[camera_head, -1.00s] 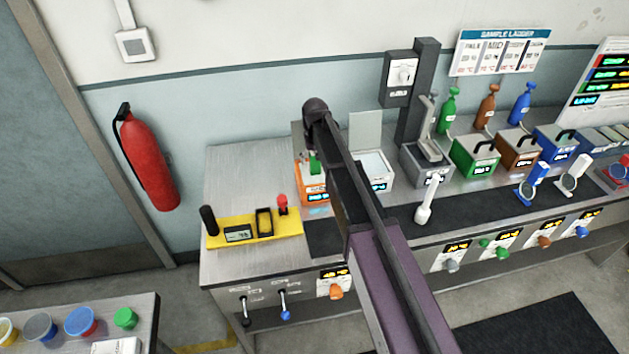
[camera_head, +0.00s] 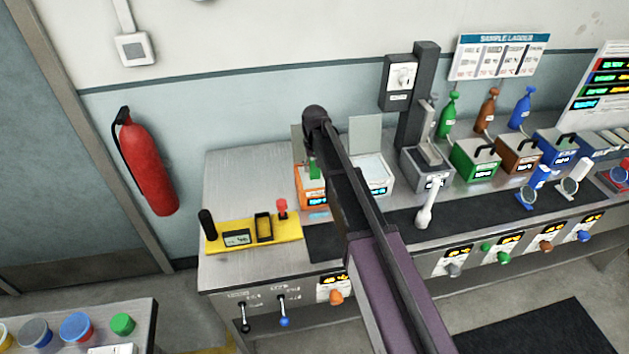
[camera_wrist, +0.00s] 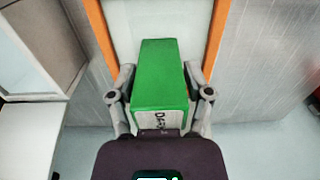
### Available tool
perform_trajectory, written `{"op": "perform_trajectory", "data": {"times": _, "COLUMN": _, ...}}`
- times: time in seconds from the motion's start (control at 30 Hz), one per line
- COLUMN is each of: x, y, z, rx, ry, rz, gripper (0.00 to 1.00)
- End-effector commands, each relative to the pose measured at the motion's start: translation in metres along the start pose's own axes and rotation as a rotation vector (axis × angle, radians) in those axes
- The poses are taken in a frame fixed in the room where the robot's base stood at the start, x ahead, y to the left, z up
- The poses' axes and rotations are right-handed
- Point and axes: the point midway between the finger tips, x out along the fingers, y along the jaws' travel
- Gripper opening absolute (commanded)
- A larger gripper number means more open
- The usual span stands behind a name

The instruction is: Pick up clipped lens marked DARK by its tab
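A green block-shaped tab (camera_wrist: 160,75) fills the middle of the wrist view. Dark lettering, turned sideways and only partly readable, is on its near face and looks like DARK. My gripper (camera_wrist: 159,85) has one finger on each side of the tab, and the dark pads lie close against both sides. In the head view the green tab (camera_head: 315,169) shows just under the end of my arm, over an orange-rimmed box (camera_head: 309,189). The lens itself is hidden in both views.
A yellow tray (camera_head: 280,229) with small tools stands left of the orange box. A white-topped box (camera_head: 371,172) is close on its right. Green (camera_head: 472,166), brown (camera_head: 518,157) and blue boxes stand farther right. Bench surface (camera_head: 235,180) is clear behind the yellow tray.

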Motion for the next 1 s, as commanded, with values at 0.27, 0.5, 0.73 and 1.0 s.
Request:
{"op": "perform_trajectory", "data": {"times": 0.27, "x": 0.000, "y": 0.000, "z": 0.000, "rx": 0.000, "ry": 0.000, "rz": 0.000, "gripper": 0.00}}
{"op": "perform_trajectory", "data": {"times": 0.5, "x": -0.001, "y": 0.000, "z": 0.000, "rx": 0.000, "ry": 0.000, "rz": 0.000, "gripper": 0.00}}
{"op": "perform_trajectory", "data": {"times": 0.73, "x": -0.008, "y": 0.000, "z": 0.000, "rx": 0.000, "ry": 0.000, "rz": 0.000, "gripper": 0.00}}
{"op": "perform_trajectory", "data": {"times": 1.0, "x": -0.028, "y": 0.000, "z": 0.000, "rx": -0.001, "ry": 0.000, "rz": 0.000, "gripper": 0.00}}
